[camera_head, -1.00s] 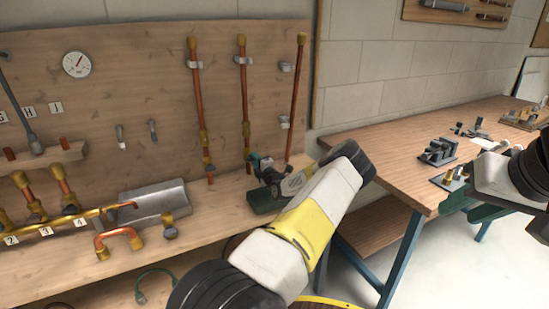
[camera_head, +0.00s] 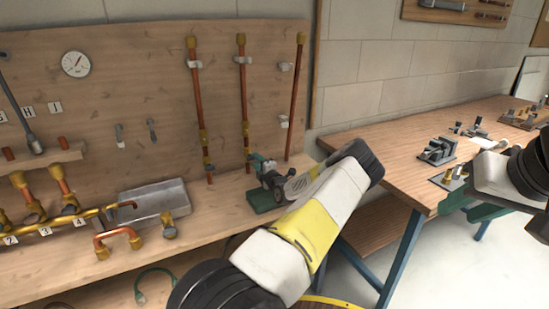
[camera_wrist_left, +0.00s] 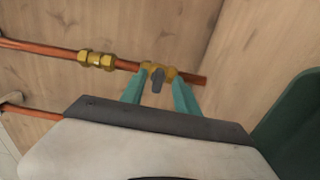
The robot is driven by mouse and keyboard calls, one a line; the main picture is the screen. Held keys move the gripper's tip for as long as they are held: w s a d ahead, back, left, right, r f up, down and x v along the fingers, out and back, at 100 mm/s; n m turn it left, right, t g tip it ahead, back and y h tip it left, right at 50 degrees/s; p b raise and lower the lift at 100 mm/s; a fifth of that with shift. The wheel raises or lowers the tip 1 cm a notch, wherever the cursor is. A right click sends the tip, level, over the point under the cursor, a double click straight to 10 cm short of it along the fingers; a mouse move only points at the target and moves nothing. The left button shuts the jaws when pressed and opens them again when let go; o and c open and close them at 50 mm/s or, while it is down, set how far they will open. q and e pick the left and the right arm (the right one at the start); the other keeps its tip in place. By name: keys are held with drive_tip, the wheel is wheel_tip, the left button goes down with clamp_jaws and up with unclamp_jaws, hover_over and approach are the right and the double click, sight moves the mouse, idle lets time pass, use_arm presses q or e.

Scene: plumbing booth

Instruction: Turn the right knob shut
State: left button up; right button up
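The right knob (camera_wrist_left: 158,83) is a small grey handle on a brass valve, near the end of a copper pipe in the left wrist view. In the head view this appears to be the low valve on the middle upright pipe (camera_head: 245,102); its handle is too small to make out. My left gripper (camera_wrist_left: 158,90) is open, with one teal finger on each side of the knob. I cannot tell whether either finger touches it. In the head view my left gripper (camera_head: 257,163) is beside the lower pipe.
A dark green block (camera_head: 265,200) sits on the bench close below my left gripper. A wooden table (camera_head: 385,155) with tools is at right.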

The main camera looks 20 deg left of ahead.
use_arm(q)
drive_tip(key=v, duration=0.5)
drive_tip(key=shift+s+d, duration=0.1)
drive_tip(key=shift+d, duration=0.05)
drive_tip(key=s+a+r+n+g, duration=0.2)
drive_tip(key=s+r+n+g, duration=0.25)
drive_tip(key=s+n, duration=0.4)
drive_tip(key=s+a+r+n+g, duration=0.25)
drive_tip(key=s+n+g, duration=0.25)
drive_tip(key=n, duration=0.6)
drive_tip(key=s+d+r+n+t+h, duration=0.2)
drive_tip(key=s+d+r+n+h, duration=0.6)
drive_tip(key=d, duration=0.7)
drive_tip(key=s+d+r+n+t+h, duration=0.2)
drive_tip(key=s+d+r+n+h, duration=0.5)
drive_tip(key=s+d+r+n, duration=0.5)
drive_tip(key=s+d+n, duration=0.3)
drive_tip(key=s+n, duration=0.1)
drive_tip(key=s, duration=0.2)
drive_tip(key=shift+s+r+h, duration=0.2)
drive_tip(key=shift+h, duration=0.2)
